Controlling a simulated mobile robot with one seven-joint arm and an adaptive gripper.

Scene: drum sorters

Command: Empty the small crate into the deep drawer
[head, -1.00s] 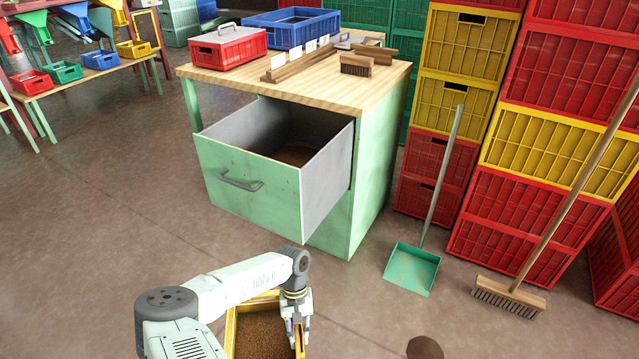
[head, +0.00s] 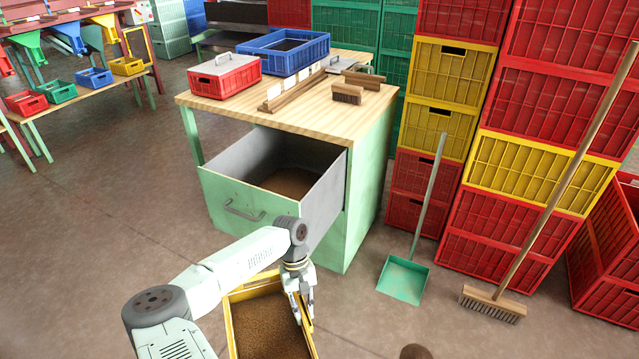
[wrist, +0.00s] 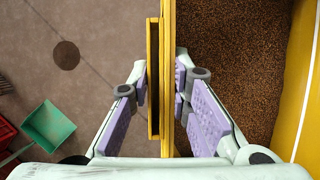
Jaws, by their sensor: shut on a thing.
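The small crate (head: 235,341) is yellow and holds brown granular material (head: 268,328). It is in front of the drawer at the bottom of the head view and looks roughly level. My gripper (head: 304,301) is shut on the crate's right wall. In the wrist view the crate's wall (wrist: 167,60) stands between the purple finger pads, with the brown contents to the right. The deep drawer (head: 325,192) is pulled open from the green bench, and brown material (head: 290,183) covers its floor. My arm hides part of the drawer's front and the crate's far left edge.
A green dustpan (head: 403,279) and a broom (head: 490,300) stand to the right by stacked crates. Floor left of the drawer is clear.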

